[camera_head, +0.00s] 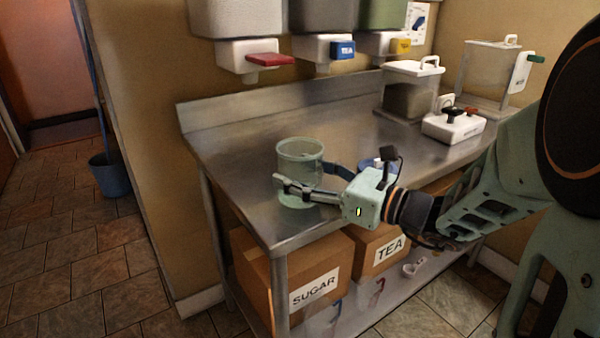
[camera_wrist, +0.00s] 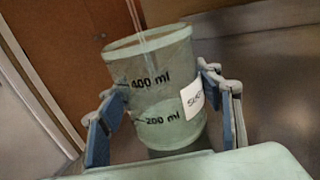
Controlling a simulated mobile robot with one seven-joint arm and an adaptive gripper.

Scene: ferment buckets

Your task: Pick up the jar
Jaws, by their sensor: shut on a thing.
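The jar (camera_head: 300,160) is a pale green, see-through cylinder at the front left of the steel table (camera_head: 225,135). In the wrist view the jar (camera_wrist: 158,95) shows 400 ml and 200 ml marks, a white label partly hidden at its right side, and a thin clear rod-like streak at its mouth. My gripper (camera_head: 305,183) reaches in from the right and is shut on the jar, one finger on each side. In the wrist view the gripper's blue pads (camera_wrist: 155,110) flank the jar. I cannot tell whether its base touches the table.
A white device (camera_head: 453,126) and a lidded container (camera_head: 410,92) stand at the back right, with a clear tank (camera_head: 490,75) behind. Dispensers hang above, one with a red tap (camera_head: 270,59). SUGAR (camera_head: 310,290) and TEA (camera_head: 385,250) boxes sit below. The table's back left is clear.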

